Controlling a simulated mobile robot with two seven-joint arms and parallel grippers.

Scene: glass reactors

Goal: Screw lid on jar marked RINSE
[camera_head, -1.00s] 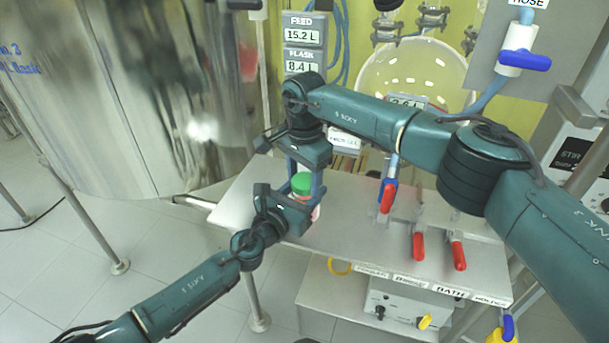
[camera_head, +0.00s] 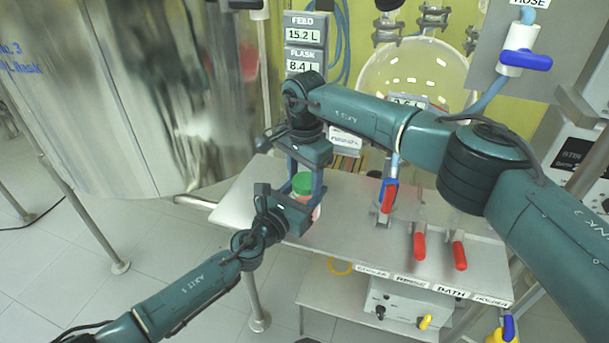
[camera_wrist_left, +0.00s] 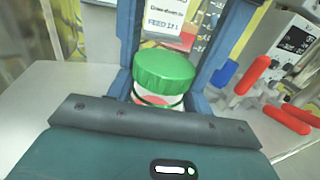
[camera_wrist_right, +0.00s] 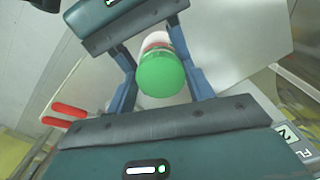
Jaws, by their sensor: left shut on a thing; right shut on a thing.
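A small jar (camera_head: 314,212) with a pale body and a red patch stands at the table's left part, under a green ribbed lid (camera_head: 302,184). The left wrist view shows the lid (camera_wrist_left: 164,70) seated on top of the white jar neck (camera_wrist_left: 157,101). My left gripper (camera_head: 304,200) comes in from the left, shut around the jar's body. My right gripper (camera_head: 305,178) points down from above, shut on the lid; its wrist view shows the lid (camera_wrist_right: 161,73) between the fingers. I cannot read the jar's marking, and its lower part is partly hidden by my left gripper.
The steel table (camera_head: 352,233) has red-handled valves (camera_head: 419,246) to the right of the jar. A big steel vessel (camera_head: 140,100) stands at the left, and a round glass flask (camera_head: 415,75) behind. A lower shelf holds a bath unit (camera_head: 400,300). The table's front middle is bare.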

